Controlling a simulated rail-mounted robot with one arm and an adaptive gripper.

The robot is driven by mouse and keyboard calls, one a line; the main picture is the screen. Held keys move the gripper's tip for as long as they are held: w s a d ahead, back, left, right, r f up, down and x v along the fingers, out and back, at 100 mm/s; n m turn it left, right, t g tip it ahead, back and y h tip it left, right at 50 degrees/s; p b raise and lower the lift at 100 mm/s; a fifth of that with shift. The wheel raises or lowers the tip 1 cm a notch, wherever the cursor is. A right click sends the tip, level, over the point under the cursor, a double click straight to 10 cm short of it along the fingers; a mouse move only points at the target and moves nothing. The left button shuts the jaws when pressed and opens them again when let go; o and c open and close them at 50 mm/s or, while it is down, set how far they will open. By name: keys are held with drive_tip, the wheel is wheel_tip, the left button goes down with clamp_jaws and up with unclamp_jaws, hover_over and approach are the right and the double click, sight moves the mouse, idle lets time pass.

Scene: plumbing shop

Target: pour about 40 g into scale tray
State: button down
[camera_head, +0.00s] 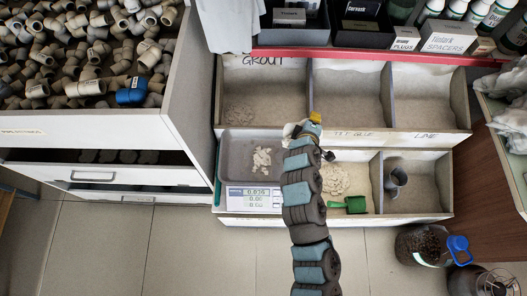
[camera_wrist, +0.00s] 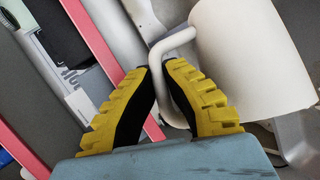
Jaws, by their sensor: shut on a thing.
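My gripper (camera_wrist: 163,78) has yellow-and-black fingers shut on the handle of a white mug (camera_wrist: 245,55). In the head view my gripper (camera_head: 312,122) and a small part of the mug (camera_head: 289,129) are just right of the scale tray's upper right corner. The mug's opening and contents are hidden, and I cannot tell its exact tilt. The grey scale tray (camera_head: 232,172) sits on a white scale (camera_head: 233,205) and holds a small pile of pale flakes (camera_head: 262,160). The scale's display (camera_head: 256,194) seems to read 0.036, but the digits are small.
Divided bins surround the scale, with labels including GROUT above. A pale heap (camera_head: 334,180) and a green scoop (camera_head: 356,204) lie in the bin to its right. A grey cup (camera_head: 395,178) stands farther right. A drawer unit of pipe fittings (camera_head: 130,130) borders the left.

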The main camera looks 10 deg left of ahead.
drive_tip(key=shift+w+d+f+m+g+y+p, duration=0.3)
drive_tip(key=shift+d+f+p, duration=0.15)
drive_tip(key=shift+p, duration=0.95)
drive_tip(key=shift+w+d+f+m+g+y+p, duration=0.25)
drive_tip(key=shift+d+p, duration=0.3)
drive_tip(key=shift+p, duration=0.85)
drive_tip(key=shift+w+d+f+m+g+y+p, duration=0.25)
drive_tip(key=shift+d+f+g+p, duration=0.25)
drive_tip(key=shift+f, duration=0.35)
drive_tip(key=shift+w+d+f, duration=0.1)
drive_tip(key=shift+d+f, duration=0.05)
drive_tip(key=shift+d, duration=0.15)
drive_tip(key=w+d+f+m+g+y+b, duration=0.4)
drive_tip(key=d+y+b, duration=0.2)
drive_tip(key=b, duration=1.1)
drive_tip(key=shift+w+d+y, duration=0.2)
drive_tip(key=shift+y, duration=0.5)
drive_tip(key=shift+f+g+b, duration=0.15)
drive_tip(key=shift+g+b, duration=0.1)
drive_tip(key=shift+b, duration=0.2)
